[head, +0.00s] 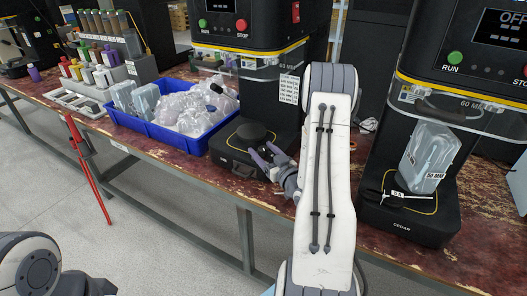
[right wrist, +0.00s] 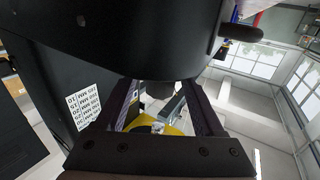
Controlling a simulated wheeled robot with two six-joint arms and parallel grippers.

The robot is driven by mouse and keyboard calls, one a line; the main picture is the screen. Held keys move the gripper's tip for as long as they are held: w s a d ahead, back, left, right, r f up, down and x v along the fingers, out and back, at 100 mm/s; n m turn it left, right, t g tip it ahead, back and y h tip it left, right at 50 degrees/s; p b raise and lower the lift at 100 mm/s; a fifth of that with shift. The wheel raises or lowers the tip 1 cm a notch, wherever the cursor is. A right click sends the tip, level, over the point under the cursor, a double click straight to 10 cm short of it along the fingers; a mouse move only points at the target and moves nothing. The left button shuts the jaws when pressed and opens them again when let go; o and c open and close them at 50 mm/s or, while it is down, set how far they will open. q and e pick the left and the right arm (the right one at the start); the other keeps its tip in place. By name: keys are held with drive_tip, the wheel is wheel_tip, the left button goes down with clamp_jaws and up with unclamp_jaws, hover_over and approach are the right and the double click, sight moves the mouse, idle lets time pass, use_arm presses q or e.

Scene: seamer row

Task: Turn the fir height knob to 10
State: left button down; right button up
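The middle seamer (head: 262,100) stands behind my right forearm, with a black base (head: 232,158) and a round black plate (head: 252,132) on it. No fir name shows on it. My right gripper (head: 268,153) has purple fingers and is at the right front of this base. In the right wrist view, the gripper's fingers (right wrist: 160,100) are apart, under a large black machine part. A dark cylinder (right wrist: 158,88) shows between them; I cannot tell whether it is the height knob. No knob setting is readable. My left arm shows at the lower left, its gripper out of view.
A blue bin (head: 178,140) of clear bagged items stands left of the middle seamer. The cedar seamer (head: 402,222) at right holds a clear container (head: 428,158). A millimetre label (head: 289,88) is on the middle seamer; one shows in the right wrist view (right wrist: 85,116).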

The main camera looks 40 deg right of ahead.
drive_tip(key=s+a+p, duration=0.1)
drive_tip(key=s, duration=0.9)
drive_tip(key=shift+s+a, duration=0.15)
drive_tip(key=shift+s, duration=0.05)
drive_tip(key=shift+r, duration=0.1)
